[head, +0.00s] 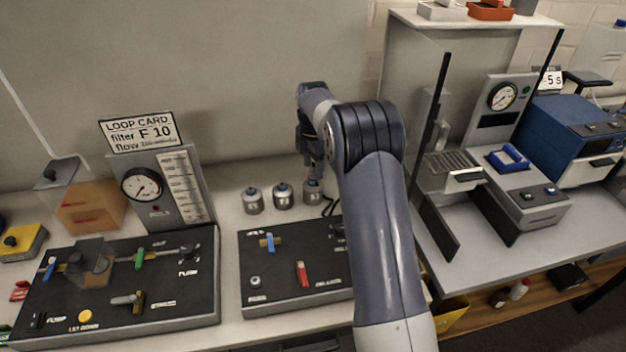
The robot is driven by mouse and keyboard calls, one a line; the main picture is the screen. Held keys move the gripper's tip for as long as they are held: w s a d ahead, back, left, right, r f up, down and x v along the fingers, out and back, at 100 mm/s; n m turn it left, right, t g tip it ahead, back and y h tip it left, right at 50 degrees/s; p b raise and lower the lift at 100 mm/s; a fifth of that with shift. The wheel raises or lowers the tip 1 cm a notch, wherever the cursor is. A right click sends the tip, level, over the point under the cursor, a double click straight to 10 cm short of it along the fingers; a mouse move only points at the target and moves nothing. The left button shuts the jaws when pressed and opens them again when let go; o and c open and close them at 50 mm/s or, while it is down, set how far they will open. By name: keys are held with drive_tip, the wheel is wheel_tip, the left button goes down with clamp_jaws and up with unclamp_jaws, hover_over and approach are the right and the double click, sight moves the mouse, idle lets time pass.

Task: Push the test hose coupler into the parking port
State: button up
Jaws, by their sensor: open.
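My gripper (313,168) points down at the back of the bench, just above or around the rightmost of three small metal cylinders (313,192). Its jaws are open, but the fingertips are small and partly dark in this view. A short black hose or cable (329,206) curves beside that cylinder; I cannot tell whether it is the test hose or where its coupler is. A dark panel (280,262) in front carries a round metal fitting (255,282), a blue-handled valve (270,241) and a red lever (302,273). Its labels are unreadable, and my arm hides its right part.
Two more metal cylinders (253,200) (284,195) stand close to the left of my gripper. A larger valve panel (110,290) with a gauge stand (160,190) is at the left. A guarded machine (505,190) and a blue box (570,140) are on the right bench.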

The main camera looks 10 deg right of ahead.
sight(313, 166)
drive_tip(key=shift+f+b, duration=0.35)
drive_tip(key=shift+f, duration=0.95)
drive_tip(key=shift+r+p, duration=0.1)
drive_tip(key=shift+p, duration=0.25)
clamp_jaws()
idle(0.6)
drive_tip(key=shift+r, duration=0.1)
drive_tip(key=shift+r+p, duration=2.4)
drive_tip(key=shift+r, duration=0.5)
